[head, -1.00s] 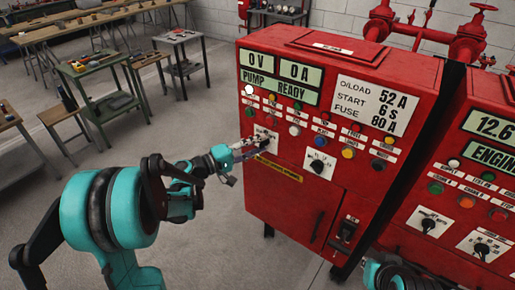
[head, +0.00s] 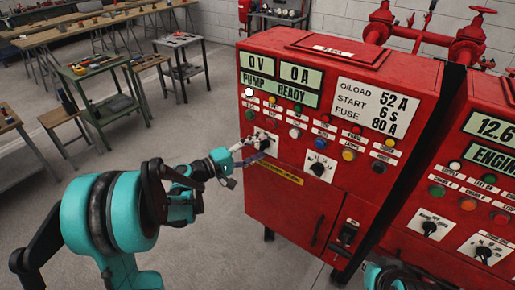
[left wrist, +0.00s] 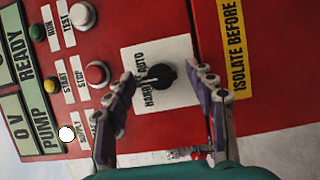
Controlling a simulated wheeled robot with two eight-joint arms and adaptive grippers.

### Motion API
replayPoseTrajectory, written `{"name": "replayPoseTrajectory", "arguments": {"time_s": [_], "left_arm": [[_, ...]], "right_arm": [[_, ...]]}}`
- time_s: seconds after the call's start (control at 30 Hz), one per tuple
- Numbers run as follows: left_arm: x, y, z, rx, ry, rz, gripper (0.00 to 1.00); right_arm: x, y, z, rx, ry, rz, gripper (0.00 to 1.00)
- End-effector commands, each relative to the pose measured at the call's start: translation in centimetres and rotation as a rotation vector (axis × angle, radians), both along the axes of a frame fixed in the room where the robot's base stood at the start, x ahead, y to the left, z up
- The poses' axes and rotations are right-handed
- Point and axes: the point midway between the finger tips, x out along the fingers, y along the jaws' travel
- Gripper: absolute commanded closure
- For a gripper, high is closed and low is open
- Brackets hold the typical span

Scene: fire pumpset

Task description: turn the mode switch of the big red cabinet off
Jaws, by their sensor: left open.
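The big red cabinet (head: 290,205) stands in the middle of the head view. Its mode switch is a black knob on a white plate marked HAND and AUTO, seen in the left wrist view (left wrist: 163,76). The knob's handle points left in that view, toward the lettering; its exact setting is hard to tell. My left gripper (head: 257,149) is at the switch plate, open, with its fingers on either side of the knob in the left wrist view (left wrist: 167,77). No finger visibly touches the knob. My right gripper is not in view.
A second black rotary switch (head: 318,167) sits right of the mode switch. Lamps and buttons, including a red button (left wrist: 97,73), lie close to my fingers. Another red cabinet (head: 480,205) stands at the right. Workbenches (head: 95,70) are at the back left.

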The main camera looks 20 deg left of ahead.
Motion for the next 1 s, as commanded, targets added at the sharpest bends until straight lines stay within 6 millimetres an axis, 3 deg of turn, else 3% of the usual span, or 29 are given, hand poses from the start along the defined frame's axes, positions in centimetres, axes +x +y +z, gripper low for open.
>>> {"name": "replayPoseTrajectory", "arguments": {"time_s": [0.17,0.6,1.0], "left_arm": [[-1.0,1.1,0.0,0.000,0.000,0.004,0.45],[-7.5,7.0,0.0,0.000,0.000,0.004,0.45],[-8.9,8.1,0.0,0.000,0.000,0.000,0.45]], "right_arm": [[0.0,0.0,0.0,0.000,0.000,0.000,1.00],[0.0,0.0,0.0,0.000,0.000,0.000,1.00],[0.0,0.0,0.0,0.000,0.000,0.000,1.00]]}}
